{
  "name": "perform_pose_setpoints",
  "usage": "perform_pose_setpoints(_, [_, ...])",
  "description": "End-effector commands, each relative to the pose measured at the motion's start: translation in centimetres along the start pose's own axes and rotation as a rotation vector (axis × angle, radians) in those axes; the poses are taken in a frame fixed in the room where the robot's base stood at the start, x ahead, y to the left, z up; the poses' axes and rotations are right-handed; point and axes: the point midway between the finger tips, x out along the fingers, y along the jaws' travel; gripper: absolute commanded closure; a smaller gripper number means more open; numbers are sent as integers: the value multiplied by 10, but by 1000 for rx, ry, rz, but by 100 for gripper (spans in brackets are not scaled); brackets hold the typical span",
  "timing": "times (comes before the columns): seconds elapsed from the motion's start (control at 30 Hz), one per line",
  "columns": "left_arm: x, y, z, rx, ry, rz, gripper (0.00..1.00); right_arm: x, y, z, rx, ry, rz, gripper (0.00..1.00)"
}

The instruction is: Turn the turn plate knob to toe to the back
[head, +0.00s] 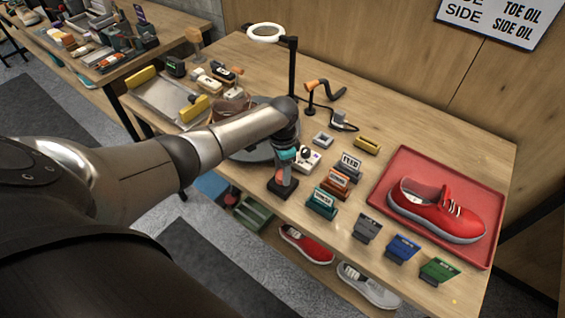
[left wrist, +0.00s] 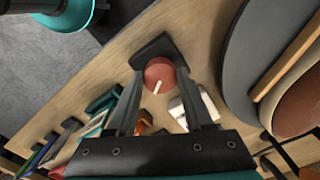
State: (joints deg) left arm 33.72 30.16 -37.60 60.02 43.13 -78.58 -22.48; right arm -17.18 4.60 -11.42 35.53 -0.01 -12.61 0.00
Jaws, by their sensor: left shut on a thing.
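The turn plate knob (left wrist: 159,73) is a round red knob with a white pointer line, on a dark base. In the head view the knob (head: 281,177) is mostly covered by my left gripper (head: 283,174), which reaches down over it. In the left wrist view my left gripper (left wrist: 160,80) has one finger on each side of the knob and is shut on it. The turn plate (left wrist: 238,65) is a grey disc at the right of that view, with a brown shoe (left wrist: 300,106) on it. In the head view my forearm hides much of the plate (head: 250,155) and shoe (head: 230,108). My right gripper is not in view.
Small labelled blocks (head: 321,203) stand right of the knob, and a white device (head: 307,158) stands close behind it. A red tray (head: 405,165) with a red sneaker (head: 435,208) lies at the right. A black post (head: 292,70) with a ring lamp (head: 266,32) rises behind.

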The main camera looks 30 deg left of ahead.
Motion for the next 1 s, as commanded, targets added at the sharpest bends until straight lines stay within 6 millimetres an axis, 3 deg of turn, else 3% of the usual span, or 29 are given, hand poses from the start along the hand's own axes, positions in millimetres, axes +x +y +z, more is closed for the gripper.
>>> perform_pose_setpoints(0.03, [-4,2,-1,-48,1,4,100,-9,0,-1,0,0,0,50])
perform_pose_setpoints(0.4, [-3,1,-1,-400,2,2,100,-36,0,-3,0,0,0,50])
perform_pose_setpoints(1.0, [-1,1,-2,-878,2,1,100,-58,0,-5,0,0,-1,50])
